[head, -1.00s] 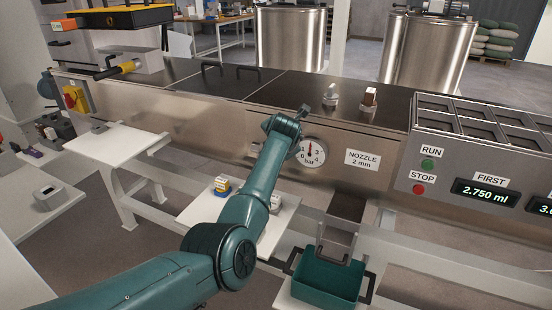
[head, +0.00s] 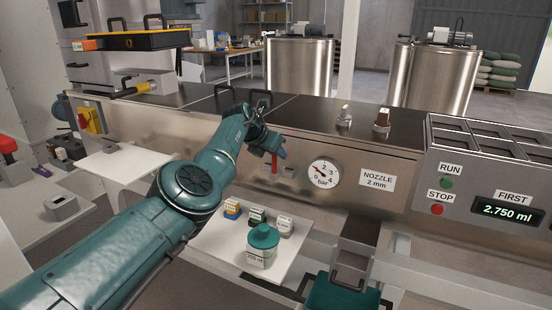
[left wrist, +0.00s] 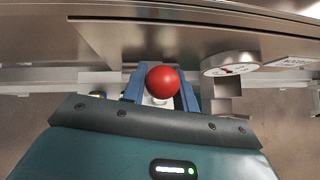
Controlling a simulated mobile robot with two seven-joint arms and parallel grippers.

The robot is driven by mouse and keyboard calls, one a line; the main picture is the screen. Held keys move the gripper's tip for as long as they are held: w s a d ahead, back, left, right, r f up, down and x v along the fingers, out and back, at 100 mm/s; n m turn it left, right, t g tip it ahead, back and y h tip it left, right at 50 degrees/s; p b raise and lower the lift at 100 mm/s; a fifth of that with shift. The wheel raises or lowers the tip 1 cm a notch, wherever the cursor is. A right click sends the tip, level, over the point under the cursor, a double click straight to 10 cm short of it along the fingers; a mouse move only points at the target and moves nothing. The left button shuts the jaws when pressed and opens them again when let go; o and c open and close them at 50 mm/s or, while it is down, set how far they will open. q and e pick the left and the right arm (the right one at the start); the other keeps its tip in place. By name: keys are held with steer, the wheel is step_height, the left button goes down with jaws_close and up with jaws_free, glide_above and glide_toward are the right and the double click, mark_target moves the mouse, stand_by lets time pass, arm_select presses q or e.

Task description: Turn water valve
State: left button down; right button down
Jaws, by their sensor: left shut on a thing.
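A red valve handle (head: 274,166) stands at the front of the steel panel, left of the round pressure gauge (head: 323,173). My left gripper (head: 277,154) is at this handle. In the left wrist view the handle's red ball end (left wrist: 163,80) sits between the two blue fingers of my left gripper (left wrist: 161,90), which is shut on it. The gauge (left wrist: 231,64) shows at a slant to the right there. In the head view its red needle points to the upper left, on the low side of the scale. My right gripper is not in view.
A white shelf (head: 222,252) below holds a teal-lidded jar (head: 262,246) and several small boxes. A teal bin (head: 345,293) stands at lower right. The green RUN (head: 446,184) and red STOP (head: 437,210) buttons are farther right. A plate labelled NOZZLE (head: 376,181) is beside the gauge.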

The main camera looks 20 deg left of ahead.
arm_select(q)
steer(key=shift+a, duration=0.25)
steer(key=c, duration=1.1)
jaws_free()
steer(key=shift+w+f, duration=0.1)
steer(key=shift+s+a+r, duration=0.1)
steer(key=shift+s+r, duration=0.35)
steer(key=shift+r, duration=0.15)
steer(key=b+v, duration=0.1)
steer(key=v, duration=1)
steer(key=shift+s+a+r+b, duration=0.25)
steer(key=shift+s+b, duration=0.05)
steer(key=shift+b, duration=0.1)
